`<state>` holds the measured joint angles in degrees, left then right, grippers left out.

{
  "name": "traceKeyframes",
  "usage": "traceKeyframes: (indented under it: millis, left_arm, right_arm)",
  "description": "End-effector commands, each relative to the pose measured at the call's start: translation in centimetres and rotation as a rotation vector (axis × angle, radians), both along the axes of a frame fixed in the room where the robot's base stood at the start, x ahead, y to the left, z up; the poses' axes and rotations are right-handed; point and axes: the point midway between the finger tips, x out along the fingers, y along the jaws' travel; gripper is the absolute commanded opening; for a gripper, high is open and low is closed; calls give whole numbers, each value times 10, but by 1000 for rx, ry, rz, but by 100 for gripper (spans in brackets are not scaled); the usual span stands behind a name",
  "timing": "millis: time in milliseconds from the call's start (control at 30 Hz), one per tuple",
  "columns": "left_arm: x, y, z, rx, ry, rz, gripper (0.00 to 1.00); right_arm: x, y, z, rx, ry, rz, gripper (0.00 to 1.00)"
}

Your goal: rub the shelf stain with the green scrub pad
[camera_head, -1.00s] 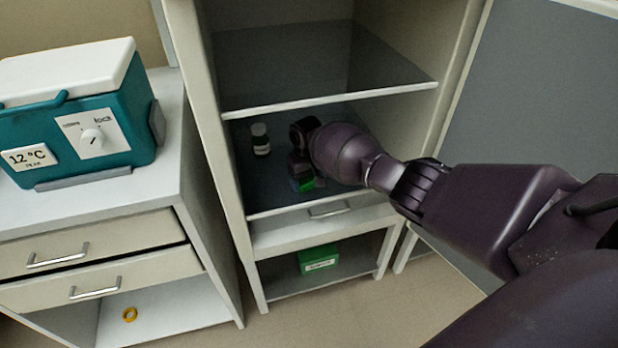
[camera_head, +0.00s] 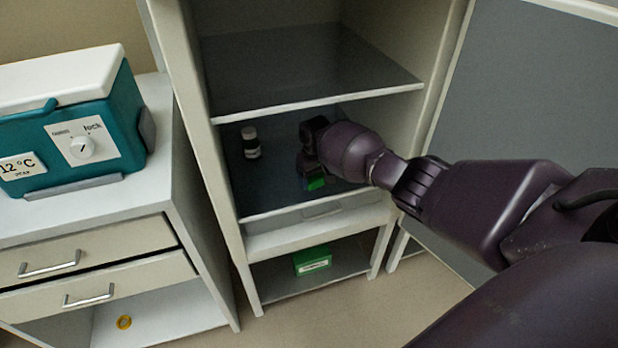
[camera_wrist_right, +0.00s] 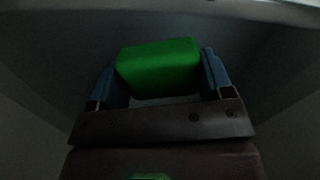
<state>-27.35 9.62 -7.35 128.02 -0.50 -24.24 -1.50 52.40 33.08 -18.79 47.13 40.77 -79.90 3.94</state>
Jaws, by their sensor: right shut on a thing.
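The green scrub pad (camera_wrist_right: 158,68) is held between the two blue-tipped fingers of my right gripper (camera_wrist_right: 160,80) in the right wrist view. In the head view a small green part of the pad (camera_head: 316,184) shows below my right gripper (camera_head: 312,172), inside the cabinet at the dark middle shelf (camera_head: 265,190). I cannot tell whether the pad touches the shelf. No stain can be made out; my gripper and arm cover part of the shelf. My left gripper is not in view.
A small bottle with a white cap (camera_head: 251,142) stands on the same shelf, left of my gripper. The upper shelf edge (camera_head: 320,102) is just above my wrist. A green box (camera_head: 313,262) sits below. A teal cooler (camera_head: 70,130) stands on the left drawer unit.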

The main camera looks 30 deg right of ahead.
Motion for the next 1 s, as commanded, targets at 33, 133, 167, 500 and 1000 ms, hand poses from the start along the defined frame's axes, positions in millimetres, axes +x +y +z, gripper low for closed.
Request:
traceKeyframes:
  millis: [33,133,167,500,1000]
  left_arm:
    - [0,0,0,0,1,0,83]
    - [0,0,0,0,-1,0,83]
    - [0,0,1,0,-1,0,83]
    - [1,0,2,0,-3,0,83]
    - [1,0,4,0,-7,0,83]
  right_arm:
    - [-5,-8,-5,-7,11,-5,51]
    - [-7,-16,-5,-7,11,-5,51]
    - [-8,-18,-5,-7,12,-5,51]
    - [-11,-29,-5,-8,12,-4,51]
    - [-16,-56,-2,-6,9,-3,51]
